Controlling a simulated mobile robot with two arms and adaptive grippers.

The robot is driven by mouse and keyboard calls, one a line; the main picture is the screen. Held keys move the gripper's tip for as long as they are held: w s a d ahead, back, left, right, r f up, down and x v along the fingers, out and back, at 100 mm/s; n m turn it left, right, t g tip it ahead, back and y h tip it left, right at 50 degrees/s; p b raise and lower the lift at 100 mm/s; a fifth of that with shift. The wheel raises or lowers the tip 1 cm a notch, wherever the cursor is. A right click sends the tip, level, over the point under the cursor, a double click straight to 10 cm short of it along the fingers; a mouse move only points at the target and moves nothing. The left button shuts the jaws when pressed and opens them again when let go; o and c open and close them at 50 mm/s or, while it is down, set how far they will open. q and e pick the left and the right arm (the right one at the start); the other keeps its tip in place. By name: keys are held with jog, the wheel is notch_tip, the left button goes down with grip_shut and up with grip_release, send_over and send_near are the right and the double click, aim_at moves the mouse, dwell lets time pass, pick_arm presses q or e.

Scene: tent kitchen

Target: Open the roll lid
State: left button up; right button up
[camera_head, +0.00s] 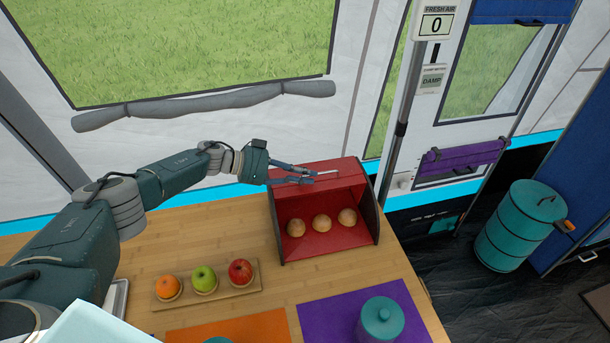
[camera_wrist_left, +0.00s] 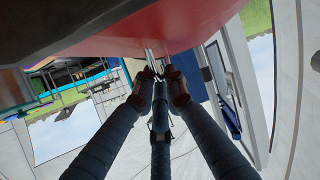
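The red roll-lid box (camera_head: 322,237) stands at the back right of the wooden table. Its front is open, and several round rolls (camera_head: 321,222) show inside. The red curved lid (camera_head: 318,178) sits up at the top of the box. A short pale metal handle (camera_head: 327,173) shows at the lid. My left gripper (camera_head: 313,176) reaches in from the left, with its fingertips at the lid by the handle. In the left wrist view its fingers (camera_wrist_left: 160,75) come close together around thin metal bars below the red surface. Whether they grip is unclear. My right gripper is out of view.
A wooden tray (camera_head: 238,293) with an orange, a green apple and a red apple lies in front of the box. A purple mat (camera_head: 315,318) with a teal pot (camera_head: 381,320) and an orange mat (camera_head: 235,328) are at the near side. Bare table lies left of the box.

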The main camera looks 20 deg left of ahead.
pick_arm(q)
jog(key=shift+o, duration=1.2)
jog(key=shift+d+r, duration=0.2)
jog(key=shift+d, duration=0.05)
jog(key=shift+a, duration=0.25)
jog(key=v, duration=1.1)
jog(key=shift+s+a+r, duration=0.15)
jog(key=shift+a, duration=0.05)
